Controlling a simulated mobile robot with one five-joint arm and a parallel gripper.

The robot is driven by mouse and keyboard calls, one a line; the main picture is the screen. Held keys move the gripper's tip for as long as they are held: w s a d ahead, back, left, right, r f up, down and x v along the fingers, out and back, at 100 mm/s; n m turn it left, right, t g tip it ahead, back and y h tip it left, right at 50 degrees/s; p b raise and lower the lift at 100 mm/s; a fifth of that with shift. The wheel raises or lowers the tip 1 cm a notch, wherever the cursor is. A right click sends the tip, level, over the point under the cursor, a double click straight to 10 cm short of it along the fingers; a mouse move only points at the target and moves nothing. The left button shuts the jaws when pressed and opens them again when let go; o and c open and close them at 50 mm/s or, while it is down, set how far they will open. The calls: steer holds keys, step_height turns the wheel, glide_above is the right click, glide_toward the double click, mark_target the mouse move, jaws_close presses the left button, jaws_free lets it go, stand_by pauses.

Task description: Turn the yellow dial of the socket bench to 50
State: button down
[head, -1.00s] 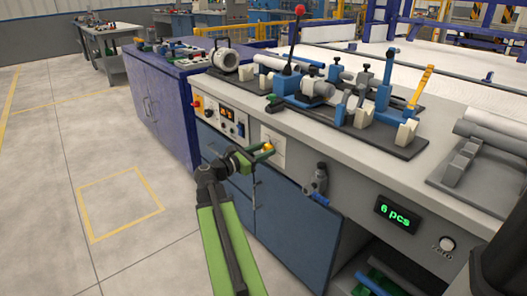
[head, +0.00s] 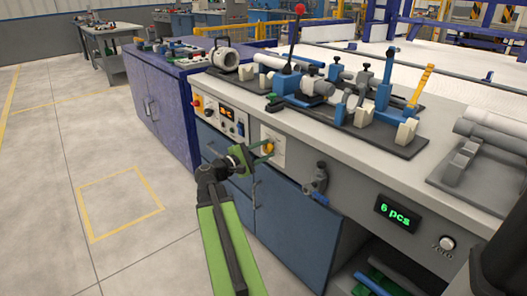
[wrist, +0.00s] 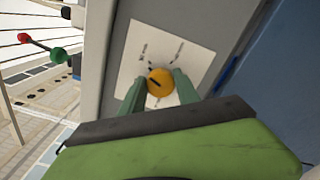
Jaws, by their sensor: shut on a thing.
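The yellow dial (head: 267,147) sits on a white plate (head: 273,153) on the front of the grey bench. In the wrist view the dial (wrist: 159,83) is round, with a dark mark across its face. Small labels and marks surround it on the white plate (wrist: 150,37), too small to read surely. My gripper (head: 265,151) is at the dial, and in the wrist view its two green fingers (wrist: 161,86) are shut on it from both sides. Part of the dial's rim is hidden by the fingers.
A control panel (head: 219,117) with a lit display is left of the dial. A small valve-like fitting (head: 317,182) sticks out to its right. Pipes and clamps (head: 345,105) stand on the bench top above. The floor (head: 110,240) at left is clear.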

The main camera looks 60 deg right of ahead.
steer(key=shift+w+d+m, duration=0.1)
steer(key=shift+m, duration=1)
steer(key=c, duration=0.9)
jaws_free()
steer(key=v, duration=1.7)
steer(key=shift+a, duration=0.2)
